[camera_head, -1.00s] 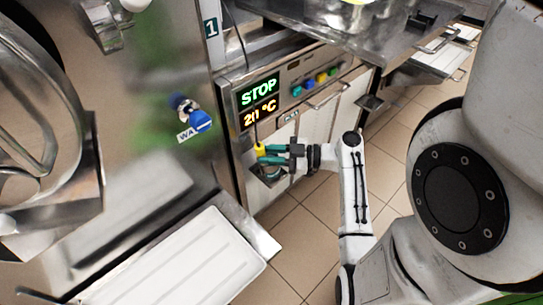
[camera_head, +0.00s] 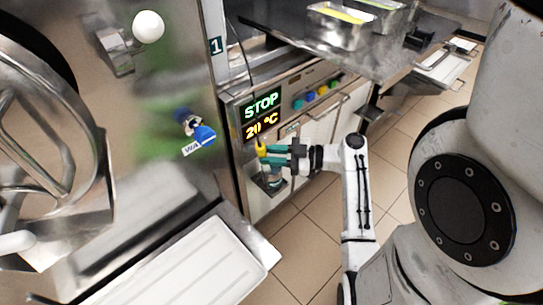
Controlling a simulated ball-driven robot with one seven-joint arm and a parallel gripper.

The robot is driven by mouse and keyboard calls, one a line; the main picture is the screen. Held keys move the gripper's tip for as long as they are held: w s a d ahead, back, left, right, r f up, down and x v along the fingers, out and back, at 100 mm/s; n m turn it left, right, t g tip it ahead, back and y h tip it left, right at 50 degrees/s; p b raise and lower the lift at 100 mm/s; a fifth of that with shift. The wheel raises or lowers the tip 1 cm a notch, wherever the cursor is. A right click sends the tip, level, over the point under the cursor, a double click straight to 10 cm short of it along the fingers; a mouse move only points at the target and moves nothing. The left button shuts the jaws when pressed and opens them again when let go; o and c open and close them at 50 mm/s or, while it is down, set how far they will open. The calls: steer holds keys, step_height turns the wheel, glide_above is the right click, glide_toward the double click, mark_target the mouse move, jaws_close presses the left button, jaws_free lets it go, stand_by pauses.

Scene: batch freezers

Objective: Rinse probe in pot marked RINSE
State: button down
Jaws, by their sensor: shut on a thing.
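The probe shows as a yellow handle (camera_head: 262,148) between the fingers of my gripper (camera_head: 270,150), which is shut on it. The gripper's fingers are teal and point left, in front of the machine's front panel. Just below it a small metal pot (camera_head: 270,183) sits at the panel. I cannot read any RINSE mark on it. The probe's lower end is hidden or too small to make out, so I cannot tell if it is in the pot.
The display (camera_head: 261,114) reads STOP and 20 °C. Several coloured buttons (camera_head: 316,92) are to its right. A blue knob (camera_head: 204,135) with a WA label is at left. A white tray (camera_head: 185,265) stands in front. A metal shelf with pans (camera_head: 340,25) overhangs; tiled floor is open at right.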

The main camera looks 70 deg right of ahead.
steer(key=shift+r+p, duration=1.45)
steer(key=shift+r, duration=1.25)
